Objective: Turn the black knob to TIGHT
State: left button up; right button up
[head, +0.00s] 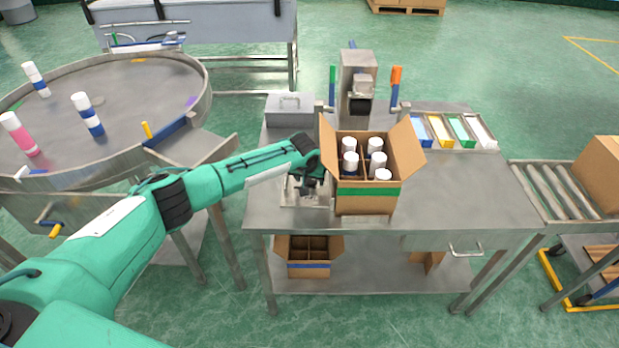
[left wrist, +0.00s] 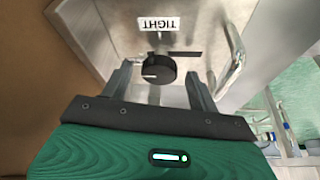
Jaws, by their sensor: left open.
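The black knob (left wrist: 160,69) shows in the left wrist view, on a bright metal face. A pale mark on it points to the left of that picture. A white TIGHT label (left wrist: 159,24), upside down, sits above it there. A dark bar lies beside the knob's upper right. My left gripper (left wrist: 159,76) is open, with one finger on each side of the knob. I cannot tell whether the fingers touch it. In the head view my left gripper (head: 309,183) is over a metal fixture (head: 299,198) on the table; the knob cannot be made out there. My right gripper is out of view.
An open cardboard box (head: 365,200) with several white-capped cans stands close to the right of my left gripper. Behind are a grey metal box (head: 288,112) and a press (head: 357,75). The right front of the steel table (head: 465,205) is clear.

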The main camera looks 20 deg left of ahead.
pick_arm(q)
jog(key=c, duration=1)
